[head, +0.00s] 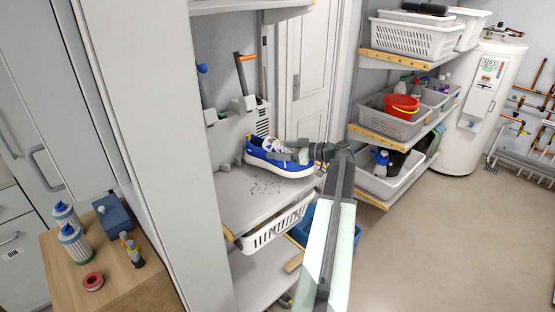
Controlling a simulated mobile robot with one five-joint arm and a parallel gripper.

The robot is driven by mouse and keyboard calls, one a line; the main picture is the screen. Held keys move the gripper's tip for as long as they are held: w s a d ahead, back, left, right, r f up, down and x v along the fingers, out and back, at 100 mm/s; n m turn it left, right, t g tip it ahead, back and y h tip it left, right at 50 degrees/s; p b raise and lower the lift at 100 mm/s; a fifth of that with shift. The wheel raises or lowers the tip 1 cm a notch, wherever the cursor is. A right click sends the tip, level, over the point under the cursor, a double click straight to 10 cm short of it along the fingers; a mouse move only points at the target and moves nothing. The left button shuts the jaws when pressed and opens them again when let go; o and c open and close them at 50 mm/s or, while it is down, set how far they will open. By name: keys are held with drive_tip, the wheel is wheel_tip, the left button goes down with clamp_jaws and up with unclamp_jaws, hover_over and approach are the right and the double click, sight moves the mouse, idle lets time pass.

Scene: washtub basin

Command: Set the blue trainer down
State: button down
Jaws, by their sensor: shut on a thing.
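The blue trainer (280,163) has a white sole, white laces and a pale inside. It is over a grey shelf (245,205) inside the open cabinet in the middle of the head view. My gripper (290,154) is shut on the trainer's right side, reaching in from the right. The fingertips are small and partly hidden against the shoe.
Dark crumbs (266,187) lie on the shelf below the trainer. A white basket (275,226) hangs beneath it. A wooden worktop (110,285) with filter cartridges stands left. Shelves with a red bucket (401,105) stand right. The floor at right is clear.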

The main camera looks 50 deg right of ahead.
wheel_tip(320, 180, down, 2)
drive_tip(key=shift+f, duration=0.1)
drive_tip(key=shift+r, duration=0.3)
drive_tip(key=shift+c, duration=1.6)
unclamp_jaws()
drive_tip(key=shift+f, duration=0.1)
